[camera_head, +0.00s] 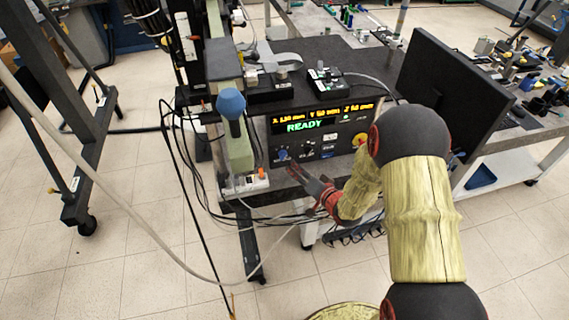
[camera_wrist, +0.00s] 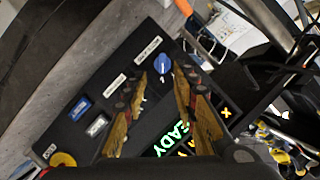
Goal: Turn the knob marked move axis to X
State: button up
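The black control box (camera_head: 318,150) stands on the table with a lit display (camera_head: 305,124) that shows X, Y and Z values and READY in green. A blue knob (camera_head: 282,155) sits at the left of its front panel. In the wrist view the blue knob (camera_wrist: 162,64) has a white line on it and a small white label (camera_wrist: 148,50) beside it, too small to read surely. My gripper (camera_head: 296,169) is in front of the panel, just right of and below the knob. In the wrist view my gripper (camera_wrist: 161,78) is open, its fingers apart, with the knob just beyond the tips.
A yellow button (camera_wrist: 62,160), a blue button (camera_wrist: 80,110) and a white button (camera_wrist: 97,126) are on the same panel. A black monitor (camera_head: 452,85) stands at the right. Cables (camera_head: 190,165) hang at the left, near a blue-topped post (camera_head: 231,104).

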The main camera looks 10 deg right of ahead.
aim_at(284, 158)
jog(key=x, duration=0.4)
jog(key=b+x, duration=0.1)
jog(key=x, duration=0.2)
jog(key=shift+w+a+r, duration=0.15)
jog(key=shift+w+a, duration=0.05)
jog(key=shift+w, duration=0.2)
jog(key=shift+c, duration=1.1)
grip_shut()
